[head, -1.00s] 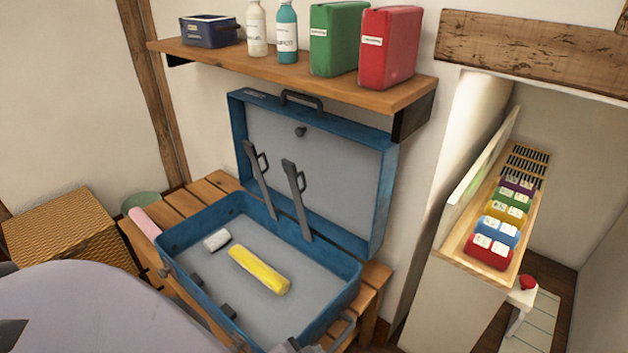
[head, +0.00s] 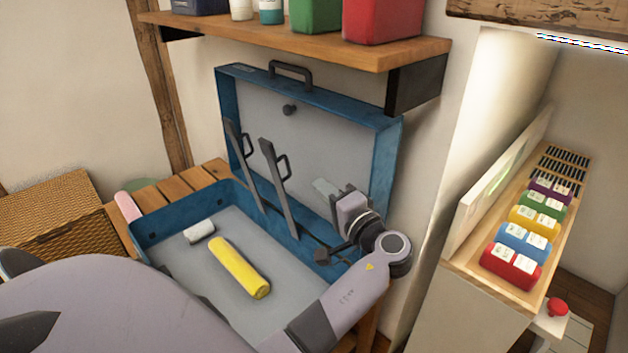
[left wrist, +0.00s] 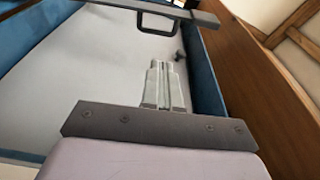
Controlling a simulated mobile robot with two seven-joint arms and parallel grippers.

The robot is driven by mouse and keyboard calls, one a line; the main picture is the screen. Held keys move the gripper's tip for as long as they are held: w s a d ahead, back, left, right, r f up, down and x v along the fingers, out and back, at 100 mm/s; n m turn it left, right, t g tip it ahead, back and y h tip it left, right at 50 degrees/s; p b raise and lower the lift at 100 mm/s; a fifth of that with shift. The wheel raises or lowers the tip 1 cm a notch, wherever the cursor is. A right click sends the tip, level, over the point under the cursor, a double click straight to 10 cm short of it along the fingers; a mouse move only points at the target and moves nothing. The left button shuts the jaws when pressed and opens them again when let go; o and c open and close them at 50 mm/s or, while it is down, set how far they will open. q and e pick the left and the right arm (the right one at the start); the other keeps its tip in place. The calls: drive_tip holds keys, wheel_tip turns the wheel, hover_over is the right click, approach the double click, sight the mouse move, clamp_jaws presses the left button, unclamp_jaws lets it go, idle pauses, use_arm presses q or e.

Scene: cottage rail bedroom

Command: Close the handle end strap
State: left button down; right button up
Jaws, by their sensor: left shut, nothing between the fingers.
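The blue case (head: 188,193) stands open, its lid (head: 392,160) tilted up at the back. Two dark grey straps stand raised against the lid, each with a loop: a left strap (head: 240,165) and a right strap (head: 279,190). The right one is nearer the case's right end. My left gripper (head: 324,187) is shut and empty, to the right of the right strap and apart from it, in front of the lid. In the left wrist view the shut fingers (left wrist: 160,72) point at the grey lid lining, and a strap (left wrist: 150,8) with its loop crosses the top. My right gripper is out of view.
A yellow roll (head: 239,267) and a white item (head: 199,231) lie inside the case. A wooden shelf (head: 300,42) with boxes and bottles overhangs the lid. A wicker box (head: 55,215) stands at left.

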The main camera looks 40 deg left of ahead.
use_arm(q)
drive_tip(key=x, duration=0.9)
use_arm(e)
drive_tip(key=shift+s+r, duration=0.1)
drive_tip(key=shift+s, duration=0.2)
use_arm(q)
drive_tip(key=shift+r, duration=0.1)
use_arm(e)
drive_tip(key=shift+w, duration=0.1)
use_arm(q)
drive_tip(key=shift+s+a, duration=0.1)
